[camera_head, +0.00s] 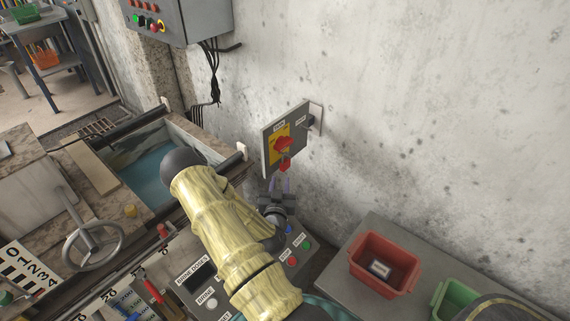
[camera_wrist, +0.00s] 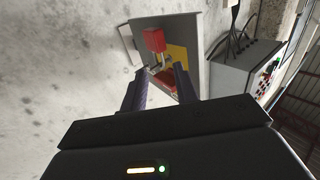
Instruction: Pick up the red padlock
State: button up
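The red padlock (camera_wrist: 155,40) is in the wrist view, its metal shackle reaching toward a red rotary handle (camera_wrist: 168,84) on a yellow plate. In the head view the padlock (camera_head: 285,165) hangs below the red handle (camera_head: 283,144) of a grey switch box (camera_head: 272,175) on the wall. My gripper (camera_wrist: 158,70) has its two dark fingers apart, with nothing seen held between them. The padlock shows just beyond the fingertips. In the head view my gripper (camera_head: 279,186) is just below the padlock, partly hidden by my arm.
A red bin (camera_head: 355,262) holding a small labelled item and a green bin (camera_head: 440,290) stand on a grey bench at the lower right. A button panel (camera_head: 208,281) lies below my arm. A control cabinet (camera_head: 185,20) with hanging cables is above left.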

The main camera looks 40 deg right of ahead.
aim_at(283, 162)
jog(key=shift+x, duration=1.2)
jog(key=shift+r+x, duration=0.2)
jog(key=shift+x, duration=1.1)
jog(key=shift+r+x, duration=0.25)
jog(key=shift+x, duration=1.1)
jog(key=shift+s, duration=0.1)
grip_shut()
